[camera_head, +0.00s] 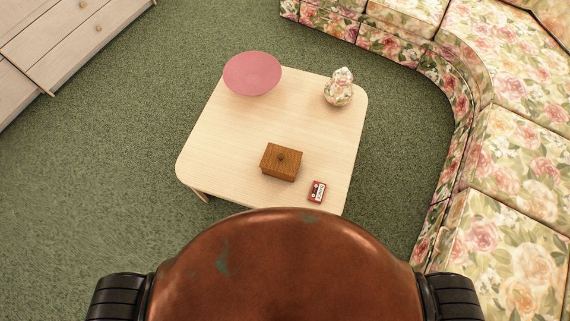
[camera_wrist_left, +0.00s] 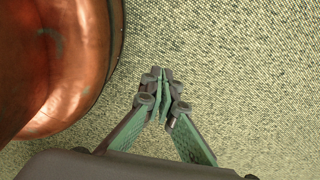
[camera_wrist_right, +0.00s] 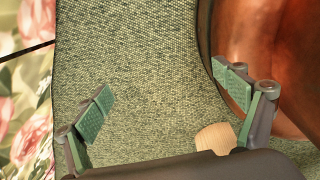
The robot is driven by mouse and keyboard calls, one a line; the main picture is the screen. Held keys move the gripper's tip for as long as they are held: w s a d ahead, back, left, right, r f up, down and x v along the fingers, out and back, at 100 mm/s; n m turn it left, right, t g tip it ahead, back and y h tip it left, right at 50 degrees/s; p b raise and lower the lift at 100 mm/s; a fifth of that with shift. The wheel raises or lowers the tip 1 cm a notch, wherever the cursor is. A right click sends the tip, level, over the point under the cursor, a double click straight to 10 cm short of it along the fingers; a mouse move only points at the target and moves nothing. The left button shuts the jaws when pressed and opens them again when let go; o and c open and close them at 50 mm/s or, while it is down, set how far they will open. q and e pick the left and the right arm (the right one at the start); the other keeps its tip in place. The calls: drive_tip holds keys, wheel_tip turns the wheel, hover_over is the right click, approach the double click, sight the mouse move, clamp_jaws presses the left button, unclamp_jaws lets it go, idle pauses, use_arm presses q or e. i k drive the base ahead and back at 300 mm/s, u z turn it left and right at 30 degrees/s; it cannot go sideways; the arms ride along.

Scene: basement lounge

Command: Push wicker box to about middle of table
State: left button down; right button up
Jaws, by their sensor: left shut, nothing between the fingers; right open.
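The wicker box (camera_head: 281,162) is a small brown box with a knob on its lid. It sits on the pale wooden table (camera_head: 215,145), nearer the table's front edge than its back edge, in the head view. My left gripper (camera_wrist_left: 164,80) is shut and empty above the carpet in the left wrist view, away from the box. My right gripper (camera_wrist_right: 170,100) is open and empty above the carpet in the right wrist view. A pale wooden piece, apparently a bit of the table (camera_wrist_right: 215,138), shows between its fingers. Neither gripper shows in the head view.
A red cassette-like item (camera_head: 317,191) lies right of the box near the front edge. A pink round plate (camera_head: 252,73) is at the back left corner and a floral vase (camera_head: 339,87) at the back right. The table's middle is clear. A floral sofa (camera_head: 500,150) curves along the right.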

sight(265, 171)
drive_tip(key=u, duration=0.4)
drive_tip(key=k, duration=1.05)
drive_tip(key=z, duration=0.75)
